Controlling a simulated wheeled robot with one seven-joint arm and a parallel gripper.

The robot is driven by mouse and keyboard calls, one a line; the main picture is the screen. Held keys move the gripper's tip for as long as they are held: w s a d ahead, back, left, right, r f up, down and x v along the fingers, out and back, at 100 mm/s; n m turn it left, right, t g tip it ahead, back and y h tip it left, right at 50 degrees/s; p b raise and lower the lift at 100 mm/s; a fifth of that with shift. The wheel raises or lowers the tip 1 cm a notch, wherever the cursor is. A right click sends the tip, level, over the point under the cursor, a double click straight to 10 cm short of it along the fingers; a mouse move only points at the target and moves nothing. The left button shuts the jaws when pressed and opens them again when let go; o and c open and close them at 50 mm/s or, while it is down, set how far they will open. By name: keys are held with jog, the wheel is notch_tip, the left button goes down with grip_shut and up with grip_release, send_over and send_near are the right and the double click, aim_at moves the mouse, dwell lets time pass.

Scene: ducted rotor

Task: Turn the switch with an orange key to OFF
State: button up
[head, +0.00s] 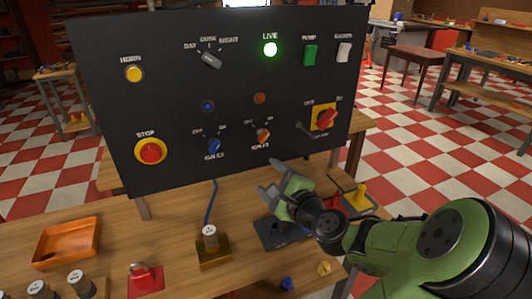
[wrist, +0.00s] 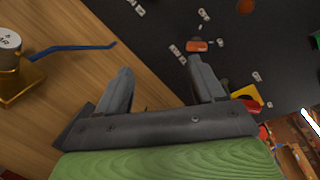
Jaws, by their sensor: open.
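The switch with the orange key (head: 263,135) is on the lower middle of the black panel, with small labels above and below it. The key looks roughly upright, but I cannot tell its exact setting. It also shows in the wrist view (wrist: 198,45), beyond the right fingertip and close to it in the picture. My gripper (head: 270,178) is open and empty, in front of the panel and below the key, apart from it. Its two fingers (wrist: 160,67) point toward the panel. A similar switch with a blue key (head: 213,146) is left of the orange one.
The black panel (head: 110,100) also carries a red STOP button (head: 150,152), a red rotary handle on yellow (head: 326,117) and a lit green LIVE lamp (head: 270,49). A weight-like block with a blue lead (head: 211,240) and an orange tray (head: 67,242) are on the bench.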

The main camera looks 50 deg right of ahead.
jog(key=s+d+r+m+h, duration=0.2)
jog(key=s+d+m+h, duration=0.1)
jog(key=s, duration=0.1)
jog(key=p, duration=0.8)
send_near(266, 139)
jog(key=p+x, duration=0.2)
jog(key=x, duration=0.7)
jog(key=shift+w+d, duration=0.1)
jog(key=shift+w, duration=0.3)
jog(key=c, duration=1.1)
jog(key=shift+o, duration=0.2)
